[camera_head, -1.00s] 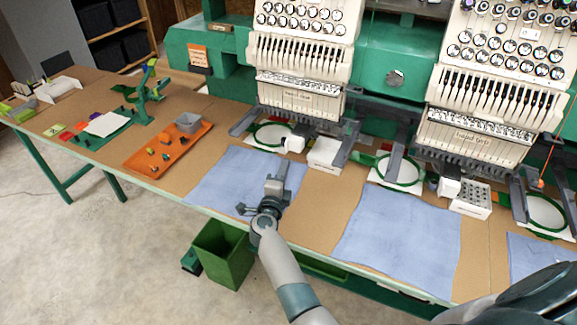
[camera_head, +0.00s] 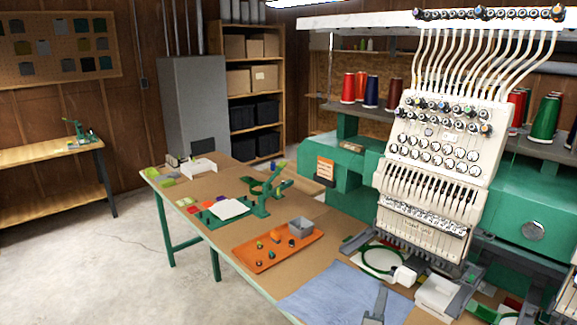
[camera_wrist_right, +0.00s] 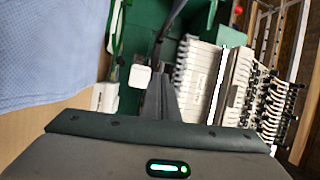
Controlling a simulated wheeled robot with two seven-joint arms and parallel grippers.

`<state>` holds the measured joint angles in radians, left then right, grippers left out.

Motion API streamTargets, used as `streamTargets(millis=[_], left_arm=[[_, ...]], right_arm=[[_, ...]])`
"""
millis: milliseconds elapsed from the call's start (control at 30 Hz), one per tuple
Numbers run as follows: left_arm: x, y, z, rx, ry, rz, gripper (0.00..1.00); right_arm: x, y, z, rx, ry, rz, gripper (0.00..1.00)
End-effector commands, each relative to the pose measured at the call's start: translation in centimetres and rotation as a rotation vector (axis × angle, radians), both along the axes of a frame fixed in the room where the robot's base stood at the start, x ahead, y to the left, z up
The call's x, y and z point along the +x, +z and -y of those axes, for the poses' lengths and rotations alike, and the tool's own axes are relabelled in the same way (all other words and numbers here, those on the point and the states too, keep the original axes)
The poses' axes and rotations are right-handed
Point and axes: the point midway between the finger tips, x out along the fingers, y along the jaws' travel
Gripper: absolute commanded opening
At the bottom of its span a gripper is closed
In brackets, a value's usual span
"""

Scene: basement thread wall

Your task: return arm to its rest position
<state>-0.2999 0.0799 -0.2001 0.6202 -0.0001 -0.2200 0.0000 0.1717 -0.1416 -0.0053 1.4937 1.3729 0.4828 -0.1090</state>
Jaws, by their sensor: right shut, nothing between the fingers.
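The tip of my right gripper (camera_head: 376,305) shows at the bottom edge of the head view, over the blue cloth (camera_head: 325,295) on the table. It is shut and empty. The rest of my right arm is out of the head view. In the right wrist view the dark gripper body fills the bottom, and the grey fingers (camera_wrist_right: 162,98) point up from it toward the machine. My left gripper is not in view.
A green embroidery machine (camera_head: 345,172) with a white needle head (camera_head: 430,170) stands behind the table (camera_head: 215,260). A green hoop (camera_head: 383,275) lies under the head. An orange tray (camera_head: 262,254) holds small parts. Open floor (camera_head: 120,270) lies at left.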

Motion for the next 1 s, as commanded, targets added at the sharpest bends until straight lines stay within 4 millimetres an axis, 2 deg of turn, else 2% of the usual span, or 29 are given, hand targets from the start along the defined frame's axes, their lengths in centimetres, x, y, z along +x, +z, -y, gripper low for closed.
streamTargets(millis=[133, 267, 433, 600, 767, 900, 1000], left_arm=[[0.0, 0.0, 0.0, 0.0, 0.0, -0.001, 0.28], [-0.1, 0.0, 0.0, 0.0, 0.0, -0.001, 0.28], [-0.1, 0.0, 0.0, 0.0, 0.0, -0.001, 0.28], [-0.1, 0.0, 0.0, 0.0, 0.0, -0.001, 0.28], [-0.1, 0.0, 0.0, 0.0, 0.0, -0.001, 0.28], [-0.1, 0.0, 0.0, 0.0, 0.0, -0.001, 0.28], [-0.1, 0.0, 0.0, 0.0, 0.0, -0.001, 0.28]], right_arm=[[-2.0, 1.4, -3.5, -0.185, 0.196, -0.001, 0.0], [-4.8, 1.4, -7.6, -0.374, 0.394, -0.042, 0.0], [-9.9, -0.9, -12.5, -0.612, 0.644, -0.159, 0.0], [-16.5, -5.1, -15.2, -0.826, 0.865, -0.343, 0.0], [-23.8, -9.3, -15.3, -0.998, 1.041, -0.574, 0.0], [-30.4, -12.2, -13.4, -1.108, 1.155, -0.802, 0.0], [-34.0, -13.3, -11.7, -1.154, 1.201, -0.936, 0.0]])
